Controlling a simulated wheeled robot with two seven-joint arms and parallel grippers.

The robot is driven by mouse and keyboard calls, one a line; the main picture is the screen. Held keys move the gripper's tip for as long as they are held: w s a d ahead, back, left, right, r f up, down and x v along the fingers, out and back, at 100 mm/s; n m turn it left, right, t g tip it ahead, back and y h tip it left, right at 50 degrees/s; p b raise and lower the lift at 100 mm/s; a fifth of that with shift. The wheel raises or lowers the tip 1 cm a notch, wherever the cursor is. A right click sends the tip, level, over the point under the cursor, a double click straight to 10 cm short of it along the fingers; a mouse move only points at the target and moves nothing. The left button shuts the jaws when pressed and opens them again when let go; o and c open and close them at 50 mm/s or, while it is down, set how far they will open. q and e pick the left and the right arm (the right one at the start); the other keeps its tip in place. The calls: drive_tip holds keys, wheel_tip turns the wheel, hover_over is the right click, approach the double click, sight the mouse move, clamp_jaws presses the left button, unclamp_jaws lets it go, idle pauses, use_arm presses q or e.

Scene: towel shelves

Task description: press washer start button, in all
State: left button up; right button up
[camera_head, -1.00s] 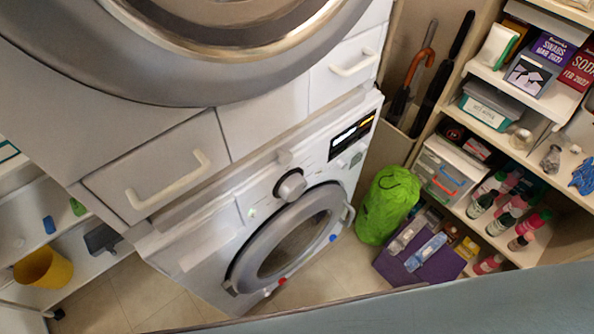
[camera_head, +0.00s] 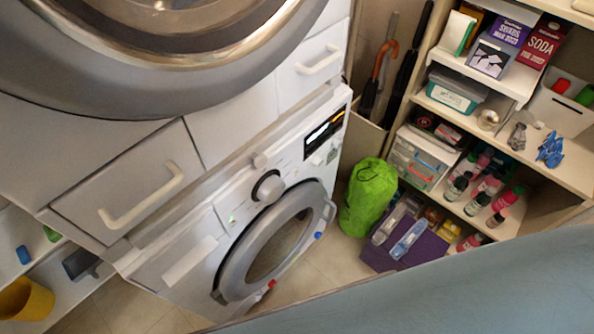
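The lower washer (camera_head: 175,272) is a white front loader, tilted in the picture, with a round grey door (camera_head: 278,243) that looks shut. Its panel has a dark knob (camera_head: 268,187), a black display (camera_head: 324,131) with lit orange marks, and small buttons to the right of and below the display. A small green mark (camera_head: 232,219) shows left of the knob. I cannot tell which control is the start button. Neither of my grippers is in view.
A large round appliance door (camera_head: 150,60) fills the top left above white drawers (camera_head: 130,185). A green bag (camera_head: 368,197) and a purple box (camera_head: 425,250) stand on the floor to the right. Shelves (camera_head: 560,165) hold bottles and boxes. A blue-grey surface (camera_head: 450,295) covers the bottom right.

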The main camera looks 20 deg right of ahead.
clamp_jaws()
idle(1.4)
